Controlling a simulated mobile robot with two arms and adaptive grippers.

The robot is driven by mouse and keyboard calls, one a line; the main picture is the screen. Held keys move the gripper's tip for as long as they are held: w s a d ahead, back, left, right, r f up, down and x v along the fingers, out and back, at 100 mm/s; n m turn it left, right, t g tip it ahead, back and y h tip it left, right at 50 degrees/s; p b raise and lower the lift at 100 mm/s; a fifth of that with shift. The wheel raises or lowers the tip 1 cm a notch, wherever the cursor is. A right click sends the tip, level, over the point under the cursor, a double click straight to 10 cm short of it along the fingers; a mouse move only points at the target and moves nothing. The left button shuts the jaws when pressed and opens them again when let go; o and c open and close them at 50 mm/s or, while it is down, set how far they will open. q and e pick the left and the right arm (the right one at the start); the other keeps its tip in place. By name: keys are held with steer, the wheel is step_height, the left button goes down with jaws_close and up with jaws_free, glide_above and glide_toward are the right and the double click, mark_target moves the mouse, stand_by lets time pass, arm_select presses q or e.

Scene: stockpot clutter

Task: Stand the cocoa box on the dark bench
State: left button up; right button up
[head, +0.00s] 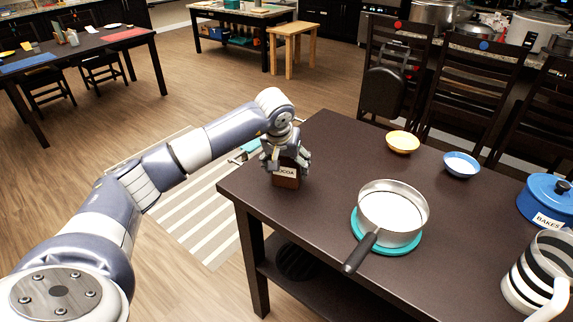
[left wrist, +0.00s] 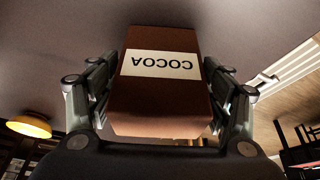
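The cocoa box (head: 286,178) is brown with a white COCOA label. It is upright over the left corner area of the dark bench (head: 330,150), its base at or very near the top; I cannot tell if it touches. My left gripper (head: 286,162) comes down from above with its fingers on both sides of the box's upper part. In the left wrist view the box (left wrist: 160,105) fills the space between the fingers, which appear to press on its sides. My right gripper is not in view.
A steel pan (head: 393,213) sits on a teal mat (head: 408,248), its handle toward the front edge. A yellow bowl (head: 402,142), a blue bowl (head: 461,164), a blue pot (head: 548,200) and a striped pitcher (head: 540,275) stand farther right. Bench edges are close to the box.

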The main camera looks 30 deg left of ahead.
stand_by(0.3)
arm_select(q)
steer(key=shift+r, duration=0.2)
steer(key=shift+s+r, duration=0.1)
steer(key=shift+r, duration=0.25)
steer(key=b+v, duration=0.1)
steer(key=v, duration=1)
steer(key=shift+s, duration=0.2)
